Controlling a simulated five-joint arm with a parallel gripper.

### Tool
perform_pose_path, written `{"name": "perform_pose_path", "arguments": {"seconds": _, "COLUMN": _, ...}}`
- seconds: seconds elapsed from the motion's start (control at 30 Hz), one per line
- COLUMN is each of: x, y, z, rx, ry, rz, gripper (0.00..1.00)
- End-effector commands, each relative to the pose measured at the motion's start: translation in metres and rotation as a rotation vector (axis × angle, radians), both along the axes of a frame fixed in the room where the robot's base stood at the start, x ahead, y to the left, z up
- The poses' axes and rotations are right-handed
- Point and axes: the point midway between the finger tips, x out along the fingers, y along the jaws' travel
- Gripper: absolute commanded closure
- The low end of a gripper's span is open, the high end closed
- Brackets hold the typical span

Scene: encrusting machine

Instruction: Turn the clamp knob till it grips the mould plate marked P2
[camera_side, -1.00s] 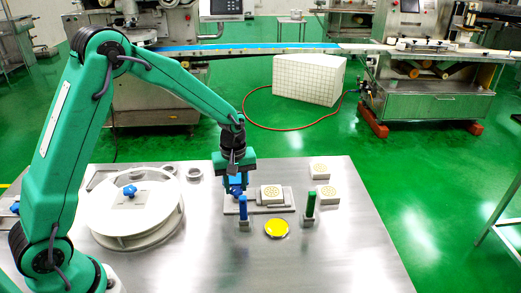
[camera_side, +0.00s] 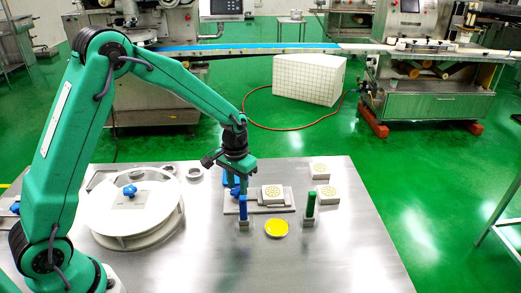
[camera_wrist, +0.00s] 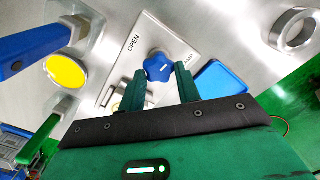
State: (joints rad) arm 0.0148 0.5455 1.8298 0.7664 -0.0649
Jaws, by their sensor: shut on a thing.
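The blue star-shaped clamp knob (camera_wrist: 158,67) sits on a pale label plate (camera_wrist: 139,45) reading OPEN and, partly covered, CLAMP. My gripper (camera_wrist: 160,75) has its two green fingers on either side of the knob and is shut on it. In the side view my gripper (camera_side: 234,186) points down at the left end of the grey clamp fixture (camera_side: 287,207), mostly hiding the knob. A pale mould plate with a round patterned face (camera_side: 271,191) lies on the fixture. I cannot read its mark, or tell whether the clamp touches it.
Two similar plates (camera_side: 319,171) (camera_side: 327,194) lie to the right. A blue-handled tool (camera_side: 243,208), a green-handled tool (camera_side: 310,205) and a yellow disc (camera_side: 276,228) are in front. A large white round turntable (camera_side: 137,226) stands left. The table's right front is clear.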

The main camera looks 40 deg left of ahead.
Motion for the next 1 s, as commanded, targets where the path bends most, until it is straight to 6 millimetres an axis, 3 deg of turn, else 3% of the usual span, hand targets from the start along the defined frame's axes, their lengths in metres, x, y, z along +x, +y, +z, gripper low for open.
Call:
{"name": "perform_pose_path", "arguments": {"seconds": 0.5, "x": -0.0003, "y": -0.0019, "z": 0.0019, "rx": 0.000, "ry": 0.000, "rz": -0.375, "gripper": 0.90}}
{"name": "perform_pose_path", "arguments": {"seconds": 1.0, "x": -0.0004, "y": -0.0021, "z": 0.0019, "rx": 0.000, "ry": 0.000, "rz": -0.433, "gripper": 0.90}}
